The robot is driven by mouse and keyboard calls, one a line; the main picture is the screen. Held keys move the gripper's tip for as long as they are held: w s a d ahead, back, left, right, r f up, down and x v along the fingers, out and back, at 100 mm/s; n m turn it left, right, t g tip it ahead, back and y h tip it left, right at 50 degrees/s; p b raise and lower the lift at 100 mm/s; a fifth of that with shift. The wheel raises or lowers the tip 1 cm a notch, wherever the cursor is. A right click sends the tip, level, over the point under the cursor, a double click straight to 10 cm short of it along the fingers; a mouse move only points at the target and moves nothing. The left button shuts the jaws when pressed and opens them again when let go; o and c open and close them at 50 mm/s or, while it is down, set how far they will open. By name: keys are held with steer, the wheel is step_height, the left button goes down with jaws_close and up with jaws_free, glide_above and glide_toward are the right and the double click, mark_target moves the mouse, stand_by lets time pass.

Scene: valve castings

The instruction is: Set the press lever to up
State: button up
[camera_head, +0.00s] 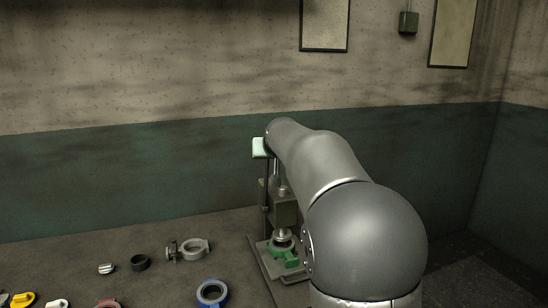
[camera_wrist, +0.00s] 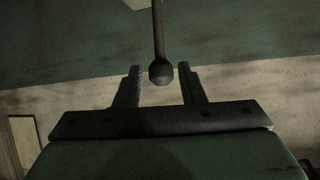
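The press (camera_head: 284,208) stands on the right part of the bench, partly hidden behind my arm. Its base holds a green fixture (camera_head: 291,259) under the ram. In the wrist view, a dark rod ending in a ball knob (camera_wrist: 160,75), apparently the press lever, comes from the top edge. The knob lies between the two fingers of my gripper (camera_wrist: 160,84), with a visible gap on each side. My gripper is open. In the head view my arm hides most of the gripper and the lever, so the lever's angle is unclear.
Left of the press lie a pale clamp-like casting (camera_head: 194,250), a black ring (camera_head: 140,262), a small light part (camera_head: 107,268) and a blue ring (camera_head: 212,293). A yellow part (camera_head: 22,299) is at the lower left. The wall (camera_head: 120,180) rises behind the bench.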

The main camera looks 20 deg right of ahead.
steer(key=b+v, duration=0.1)
steer(key=v, duration=0.6)
steer(key=s+a+f+n+g, duration=0.1)
steer(key=s+a+f+g, duration=0.2)
steer(key=s+f, duration=0.7)
steer(key=s+a+f+n+g+y, duration=0.1)
steer(key=s+a+f+g, duration=0.3)
steer(key=s+f, duration=0.6)
steer(key=s+a+f+g+y, duration=0.1)
steer(key=s+a+f+g, duration=0.3)
steer(key=s+f, duration=0.7)
steer(key=s+a, duration=0.1)
steer(key=s, duration=0.5)
steer(key=shift+n, duration=0.4)
steer(key=shift+a, duration=0.15)
steer(key=f+b, duration=0.4)
steer(key=f, duration=0.1)
steer(key=shift+a+b, duration=0.25)
steer(key=shift+b, duration=0.15)
